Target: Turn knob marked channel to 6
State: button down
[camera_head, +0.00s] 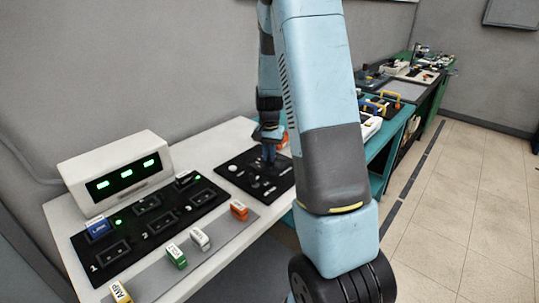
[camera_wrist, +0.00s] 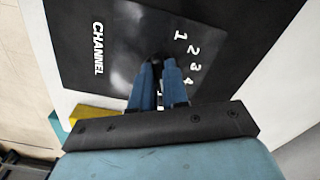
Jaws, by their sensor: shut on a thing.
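The panel marked CHANNEL (camera_wrist: 105,62) shows in the wrist view, with the white numbers 1, 2, 3 and 4 in an arc to the right of my fingers. My gripper (camera_wrist: 160,64) has its two blue fingers close together over the middle of this panel, shut on the dark channel knob. The fingers hide most of the knob, so its pointer and setting cannot be read. Any further numbers are hidden. In the head view my gripper (camera_head: 269,150) reaches down onto the black control board (camera_head: 235,175) at the table's far right end.
A white console (camera_head: 110,155) with green displays stands on the white table (camera_head: 205,140). In front lies a black board (camera_head: 150,228) with numbered slots and a blue block (camera_head: 98,228). Several coloured blocks stand on a grey strip (camera_head: 222,235). Other workbenches stand behind on the right.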

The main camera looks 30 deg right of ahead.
jog(key=shift+w+r+m, duration=0.1)
jog(key=shift+w+m, duration=0.05)
jog(key=shift+m, duration=0.85)
jog(key=c, duration=1.1)
grip_release()
jog(key=shift+c, duration=0.2)
notch_tip(320, 180, up, 14)
jog(key=shift+f, duration=0.25)
